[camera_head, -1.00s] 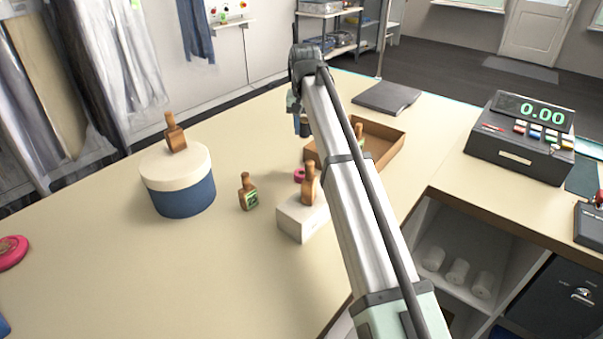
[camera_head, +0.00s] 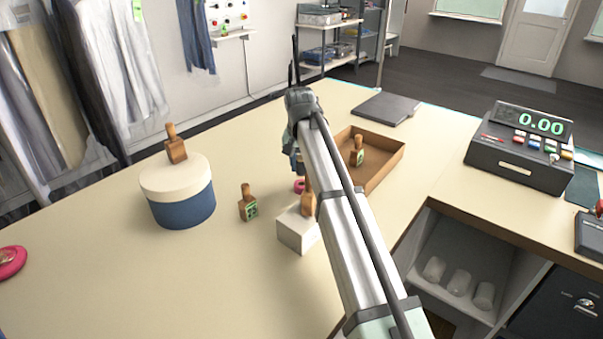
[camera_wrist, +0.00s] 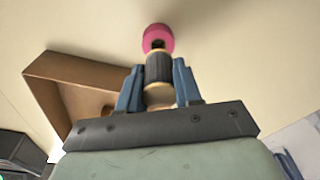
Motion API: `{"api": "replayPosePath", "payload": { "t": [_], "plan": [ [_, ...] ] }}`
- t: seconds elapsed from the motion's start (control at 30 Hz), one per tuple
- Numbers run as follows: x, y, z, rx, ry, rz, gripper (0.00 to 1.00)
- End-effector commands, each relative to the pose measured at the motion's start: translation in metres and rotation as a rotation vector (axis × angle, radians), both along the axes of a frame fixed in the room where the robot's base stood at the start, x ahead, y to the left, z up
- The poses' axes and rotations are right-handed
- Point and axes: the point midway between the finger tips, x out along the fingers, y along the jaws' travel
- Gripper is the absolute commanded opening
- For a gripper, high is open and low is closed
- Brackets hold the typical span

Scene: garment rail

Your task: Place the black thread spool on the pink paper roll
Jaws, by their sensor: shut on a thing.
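The black thread spool (camera_wrist: 158,68), with pale ends, is between the two blue fingers of my gripper (camera_wrist: 158,84) in the wrist view. My gripper is shut on it. The pink paper roll (camera_wrist: 159,36), with a dark hole, lies just beyond the spool, which overlaps its edge in the picture; I cannot tell whether they touch. In the head view the pink roll (camera_head: 299,186) lies on the counter, just below my gripper (camera_head: 293,160). The arm hides the spool there.
A blue-and-cream round box (camera_head: 182,205) stands left. A cash register (camera_head: 518,150) stands right.

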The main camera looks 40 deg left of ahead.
Motion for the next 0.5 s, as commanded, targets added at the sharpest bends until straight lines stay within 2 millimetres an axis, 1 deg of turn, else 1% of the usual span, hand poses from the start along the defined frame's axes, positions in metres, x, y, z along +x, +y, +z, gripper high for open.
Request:
{"api": "replayPosePath", "payload": {
  "t": [0.13, 0.23, 0.5],
  "plan": [
    [-0.001, -0.001, -0.019, -0.002, 0.001, 0.0, 0.05],
    [-0.001, -0.001, -0.029, 0.0, 0.001, 0.0, 0.05],
    [0.0, 0.0, -0.031, 0.0, 0.0, 0.0, 0.05]
  ]
}}
